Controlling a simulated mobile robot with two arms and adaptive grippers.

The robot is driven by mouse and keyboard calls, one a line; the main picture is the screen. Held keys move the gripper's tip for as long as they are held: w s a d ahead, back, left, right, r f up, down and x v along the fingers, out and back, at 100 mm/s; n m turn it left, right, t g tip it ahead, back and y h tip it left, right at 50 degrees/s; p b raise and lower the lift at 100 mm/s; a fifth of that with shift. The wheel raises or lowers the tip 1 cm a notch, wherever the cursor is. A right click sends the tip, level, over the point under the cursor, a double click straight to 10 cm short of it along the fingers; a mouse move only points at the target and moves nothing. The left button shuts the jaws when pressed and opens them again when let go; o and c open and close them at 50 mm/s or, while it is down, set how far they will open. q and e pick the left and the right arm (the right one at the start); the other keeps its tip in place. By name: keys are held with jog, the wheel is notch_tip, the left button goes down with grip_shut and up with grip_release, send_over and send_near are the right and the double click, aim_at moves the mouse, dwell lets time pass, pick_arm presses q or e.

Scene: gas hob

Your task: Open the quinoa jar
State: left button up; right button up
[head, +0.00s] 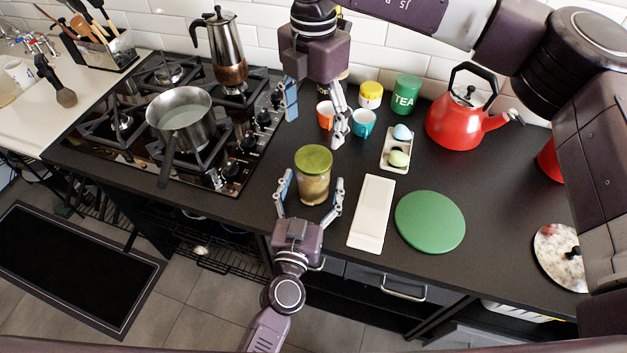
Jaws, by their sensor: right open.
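The quinoa jar (314,188) is a clear jar with pale brown contents and a green lid (314,159). It stands upright on the dark counter near the front edge, right of the hob. My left gripper (314,182) reaches in from the front with one finger on each side of the jar. The fingers look spread, with a small gap to the glass. My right gripper (314,108) points down behind the jar, open and empty, its fingers wide apart. Its fingers partly hide the cups and a container behind.
A gas hob (232,180) with a steel pot (182,118) and moka pot (222,50) is left. Orange (325,115) and teal (362,123) cups, a tea tin (406,95) and an egg tray (396,160) stand behind. A white board (372,212), green disc (430,222) and red kettle (458,122) are right.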

aim_at(314, 158)
pick_arm(q)
grip_shut()
pick_arm(e)
jog(key=m, duration=0.8)
jog(key=shift+f+m, duration=0.1)
jog(key=shift+m, duration=0.2)
jog(key=shift+f, duration=3.95)
jog(key=shift+c, duration=0.4)
